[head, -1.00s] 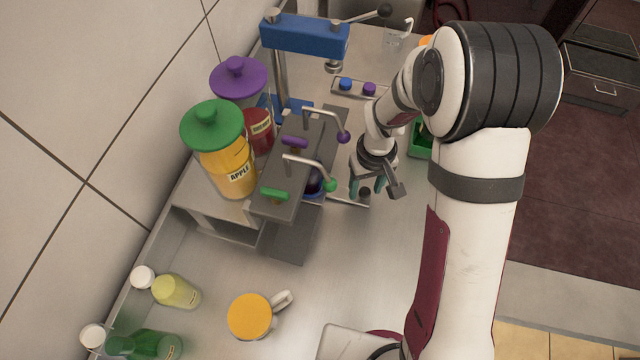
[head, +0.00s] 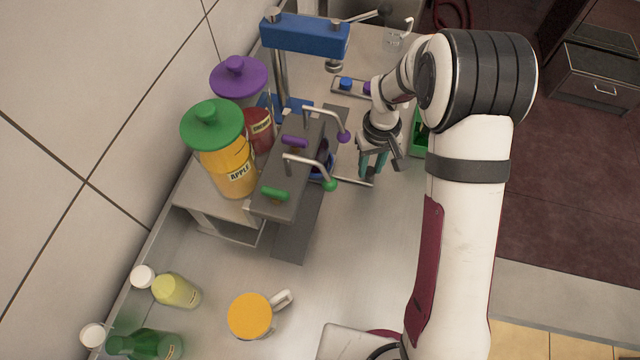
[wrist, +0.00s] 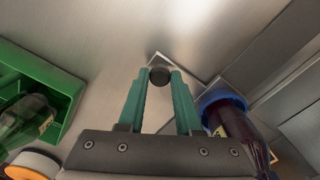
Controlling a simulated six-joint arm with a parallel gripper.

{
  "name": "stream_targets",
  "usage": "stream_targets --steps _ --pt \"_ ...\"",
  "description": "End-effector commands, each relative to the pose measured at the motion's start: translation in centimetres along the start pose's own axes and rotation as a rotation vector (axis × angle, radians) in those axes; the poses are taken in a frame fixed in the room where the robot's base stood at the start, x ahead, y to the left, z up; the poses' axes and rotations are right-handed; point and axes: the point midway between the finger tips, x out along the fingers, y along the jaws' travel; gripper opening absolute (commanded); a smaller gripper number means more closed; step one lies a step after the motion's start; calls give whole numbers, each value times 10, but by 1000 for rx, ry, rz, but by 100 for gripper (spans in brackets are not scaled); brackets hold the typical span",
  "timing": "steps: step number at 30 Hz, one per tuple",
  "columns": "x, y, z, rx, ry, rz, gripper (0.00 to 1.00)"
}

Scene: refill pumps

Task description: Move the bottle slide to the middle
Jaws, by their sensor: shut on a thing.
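The bottle slide runs under the dispenser taps, and its metal handle (head: 358,181) reaches out to the right. A black knob (wrist: 160,76) on the handle sits between my fingertips in the wrist view. My gripper (head: 373,170) has teal fingers and is shut on this knob; it also shows in the wrist view (wrist: 160,80). A dark purple bottle (wrist: 236,122) with a label stands in a blue ring (wrist: 222,98) on the slide. In the head view the bottle is mostly hidden behind the taps, close to the purple-knobbed lever. A bare grey track (head: 296,238) shows toward the front.
Apple (head: 226,165) and cherry (head: 258,128) jars stand behind the taps. A green-knobbed lever (head: 330,185) and purple-knobbed lever (head: 344,136) project near my gripper. A green tray (wrist: 50,85) holds a green bottle. A yellow-topped mug (head: 250,316) stands in front.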

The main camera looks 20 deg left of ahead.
Motion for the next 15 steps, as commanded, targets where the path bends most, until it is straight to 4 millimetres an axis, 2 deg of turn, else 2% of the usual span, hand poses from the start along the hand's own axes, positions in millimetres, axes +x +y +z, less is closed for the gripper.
stream_targets --steps 6,15 --pt "0 6 -9 1 1 1 0" --pt "0 20 -34 0 1 1 0"
